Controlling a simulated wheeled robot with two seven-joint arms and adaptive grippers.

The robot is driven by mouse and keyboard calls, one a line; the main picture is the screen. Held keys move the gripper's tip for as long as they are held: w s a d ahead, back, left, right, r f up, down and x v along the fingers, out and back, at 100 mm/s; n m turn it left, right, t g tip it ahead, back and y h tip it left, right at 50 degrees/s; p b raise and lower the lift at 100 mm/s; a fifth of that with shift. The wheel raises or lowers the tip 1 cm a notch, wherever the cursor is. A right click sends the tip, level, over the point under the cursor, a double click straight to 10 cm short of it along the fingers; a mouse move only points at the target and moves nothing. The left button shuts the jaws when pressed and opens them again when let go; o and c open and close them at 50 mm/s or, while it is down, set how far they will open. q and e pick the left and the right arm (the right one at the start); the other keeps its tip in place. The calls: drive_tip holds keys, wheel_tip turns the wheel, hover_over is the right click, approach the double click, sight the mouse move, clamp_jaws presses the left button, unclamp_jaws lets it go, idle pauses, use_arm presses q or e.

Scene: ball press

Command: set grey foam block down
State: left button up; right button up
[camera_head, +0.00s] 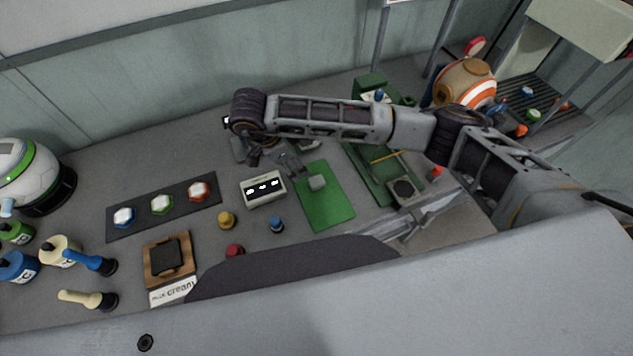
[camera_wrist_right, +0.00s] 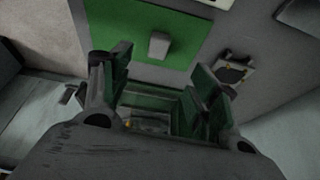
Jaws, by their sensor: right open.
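A small grey foam block (camera_head: 317,182) rests on the green mat (camera_head: 328,212). In the right wrist view the block (camera_wrist_right: 159,45) stands on the green mat (camera_wrist_right: 88,18), beyond the gap between my fingers. My right gripper (camera_head: 290,165) is beside the block, at the mat's left edge. In the right wrist view its fingers (camera_wrist_right: 164,70) are spread apart with nothing between them. My left gripper is not in either view.
A white display box (camera_head: 263,188) stands just left of the mat. A green press-like fixture (camera_head: 375,170) stands to the right. Yellow (camera_head: 226,219), blue (camera_head: 276,224) and red (camera_head: 234,250) knobs sit in front. A dark strip (camera_head: 128,231) with three coloured pieces lies left.

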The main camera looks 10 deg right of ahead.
drive_tip(key=shift+s+d+r+n+h, duration=0.1)
drive_tip(key=shift+s+d+n+h, duration=0.05)
drive_tip(key=shift+d+n+h, duration=0.15)
idle(0.4)
drive_tip(key=b, duration=0.2)
hover_over(310, 184)
drive_tip(key=shift+f, duration=3.95)
